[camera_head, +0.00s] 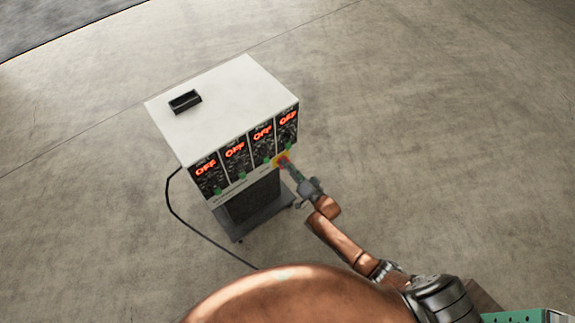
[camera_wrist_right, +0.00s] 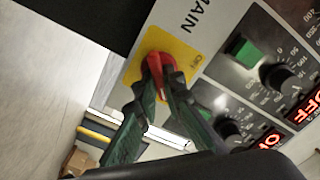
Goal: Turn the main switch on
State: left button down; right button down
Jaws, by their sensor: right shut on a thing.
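The main switch is a red knob (camera_wrist_right: 156,62) on a yellow plate (camera_wrist_right: 178,45) labelled MAIN, seen close up in the right wrist view. It sits at the lower right of the front of a white control cabinet (camera_head: 225,90). My right gripper (camera_head: 286,165) is at the switch in the head view. In the right wrist view its dark green fingers (camera_wrist_right: 158,80) are shut on the red knob, one on each side, and partly hide it. Several displays on the cabinet front read OFF in red. My left gripper is not in view.
Small green switches (camera_wrist_right: 241,48) and black dials (camera_wrist_right: 277,76) lie close beside the main switch. A black tray-like item (camera_head: 185,101) is on the cabinet top. A black cable (camera_head: 180,215) runs from the cabinet's left side across the floor. The surrounding concrete floor is clear.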

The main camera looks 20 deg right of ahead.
jog(key=shift+f, duration=0.1)
jog(key=c, duration=2)
grip_release()
jog(key=shift+c, duration=0.2)
jog(key=v, duration=1.2)
